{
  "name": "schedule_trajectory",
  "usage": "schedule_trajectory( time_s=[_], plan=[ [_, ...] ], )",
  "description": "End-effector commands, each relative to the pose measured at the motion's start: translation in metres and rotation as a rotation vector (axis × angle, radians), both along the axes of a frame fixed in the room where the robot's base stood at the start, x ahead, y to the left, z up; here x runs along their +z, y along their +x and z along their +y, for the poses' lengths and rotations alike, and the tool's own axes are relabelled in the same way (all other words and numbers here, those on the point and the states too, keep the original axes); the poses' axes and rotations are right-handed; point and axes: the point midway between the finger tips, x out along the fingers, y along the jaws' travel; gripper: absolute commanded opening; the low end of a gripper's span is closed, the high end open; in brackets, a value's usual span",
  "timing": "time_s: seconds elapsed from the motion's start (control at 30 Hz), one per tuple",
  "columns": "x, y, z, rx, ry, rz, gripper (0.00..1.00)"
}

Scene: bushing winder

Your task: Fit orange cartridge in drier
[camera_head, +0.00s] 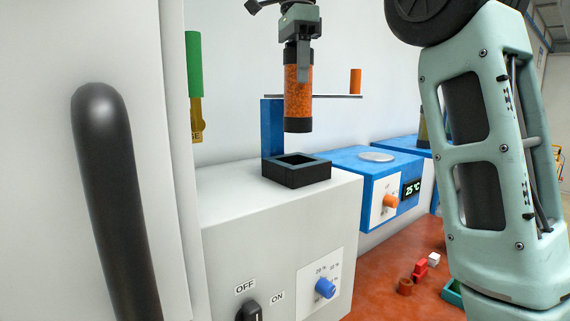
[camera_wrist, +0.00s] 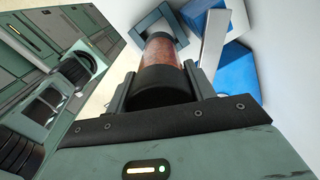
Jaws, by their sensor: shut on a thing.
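An orange cartridge (camera_head: 298,91) with black end caps hangs upright below my gripper (camera_head: 301,50). My gripper is shut on its upper end. In the wrist view the cartridge (camera_wrist: 165,75) sits between the fingers of my gripper (camera_wrist: 163,92), its near black cap toward the camera. The drier is a white box (camera_head: 270,220) with a dark square socket (camera_head: 296,170) on top. The cartridge's lower end is in the air above the socket, apart from it. The socket frame also shows in the wrist view (camera_wrist: 160,20), beyond the cartridge's far end.
A blue post (camera_head: 272,128) with a thin arm (camera_head: 330,96) stands behind the socket, close to the cartridge. A blue heater (camera_head: 360,165) stands to the right. A white door with a black handle (camera_head: 105,190) fills the left. Small red blocks (camera_head: 420,269) lie on the red-brown bench.

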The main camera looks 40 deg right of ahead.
Motion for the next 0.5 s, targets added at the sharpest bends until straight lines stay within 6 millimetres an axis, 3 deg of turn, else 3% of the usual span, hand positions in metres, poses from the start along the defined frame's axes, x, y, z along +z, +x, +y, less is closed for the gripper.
schedule_trajectory(
  time_s=[0.3,0.5],
  plan=[
    [-0.046,-0.002,0.000,-0.001,0.000,0.002,0.22],
    [-0.061,-0.001,0.000,-0.001,0.000,0.000,0.22]
  ],
)
